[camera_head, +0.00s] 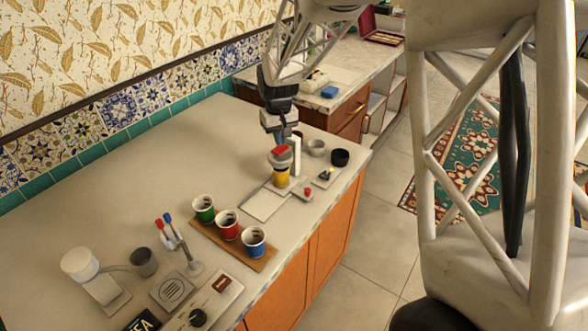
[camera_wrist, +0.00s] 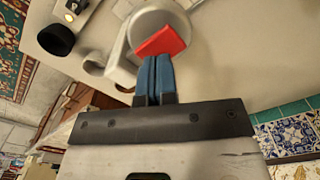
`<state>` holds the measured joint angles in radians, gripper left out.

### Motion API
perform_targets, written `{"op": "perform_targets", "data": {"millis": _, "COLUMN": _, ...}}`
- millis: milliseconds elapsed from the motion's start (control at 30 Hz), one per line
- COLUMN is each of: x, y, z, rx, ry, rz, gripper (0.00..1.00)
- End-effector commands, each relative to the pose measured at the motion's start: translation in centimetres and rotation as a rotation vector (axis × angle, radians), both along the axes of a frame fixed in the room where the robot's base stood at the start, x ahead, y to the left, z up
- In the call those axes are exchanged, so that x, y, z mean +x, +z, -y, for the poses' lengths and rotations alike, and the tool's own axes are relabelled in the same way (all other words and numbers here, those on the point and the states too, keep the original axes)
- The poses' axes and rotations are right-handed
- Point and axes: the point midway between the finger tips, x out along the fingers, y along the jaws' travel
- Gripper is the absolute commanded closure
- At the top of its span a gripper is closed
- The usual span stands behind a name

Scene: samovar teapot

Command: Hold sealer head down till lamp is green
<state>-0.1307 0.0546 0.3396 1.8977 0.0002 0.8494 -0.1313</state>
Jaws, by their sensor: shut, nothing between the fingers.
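The sealer's round grey head (camera_head: 281,161) carries a red pad (camera_head: 279,150) on top. A yellow cup (camera_head: 282,178) stands beneath the head, beside the sealer's white post (camera_head: 296,157). My gripper (camera_head: 285,141) points down over the head, its fingers together and empty. In the wrist view the blue fingertips (camera_wrist: 155,60) meet the edge of the red pad (camera_wrist: 161,42) on the grey head (camera_wrist: 160,20); I cannot tell whether they press on it. A small lamp glows yellow (camera_head: 328,171) on a box right of the sealer; it also shows in the wrist view (camera_wrist: 70,17).
A red button (camera_head: 307,190) sits in front of the sealer. A grey cup (camera_head: 316,147) and a black cup (camera_head: 340,157) stand behind it to the right. Green, red and blue cups (camera_head: 228,226) stand on a brown board (camera_head: 205,236). The counter's left middle is clear.

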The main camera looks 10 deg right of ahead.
Motion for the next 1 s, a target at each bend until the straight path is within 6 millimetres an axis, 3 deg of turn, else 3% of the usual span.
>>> {"op": "perform_targets", "data": {"millis": 1000, "x": 0.0, "y": -2.1, "z": 0.0, "rx": 0.0, "ry": 0.0, "rz": 0.0, "gripper": 1.0}}
